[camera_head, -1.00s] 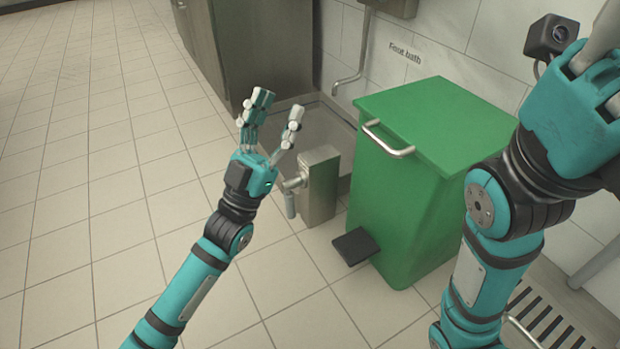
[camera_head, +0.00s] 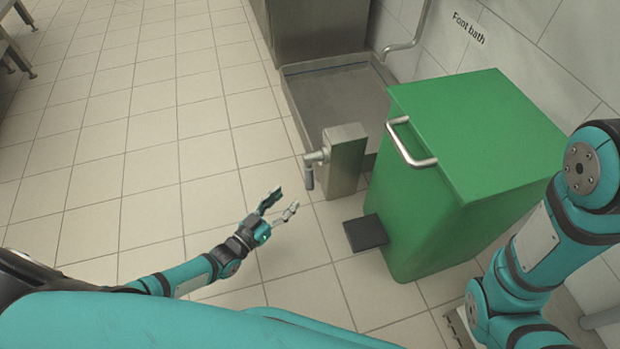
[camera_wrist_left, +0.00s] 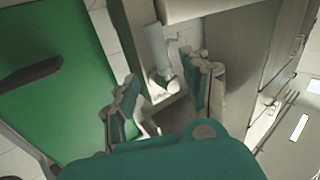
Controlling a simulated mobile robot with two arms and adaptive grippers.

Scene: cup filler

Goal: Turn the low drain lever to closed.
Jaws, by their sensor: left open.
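The drain lever (camera_head: 309,172) is a short grey handle pointing down from a spout-like pivot on the left side of a low steel box (camera_head: 343,160). In the left wrist view the lever (camera_wrist_left: 156,48) shows as a pale bar beyond and between my fingers. My left gripper (camera_head: 284,204) is open and empty, low over the floor, in front of and a little left of the lever, apart from it. It also shows in the left wrist view (camera_wrist_left: 163,95) with fingers spread. My right arm is at the right edge; its gripper is out of view.
A green pedal bin (camera_head: 440,190) with a metal handle stands right of the box, its black pedal (camera_head: 365,233) near the lever. A shallow foot bath basin (camera_head: 335,98) lies behind the box. The tiled floor (camera_head: 150,160) to the left is clear.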

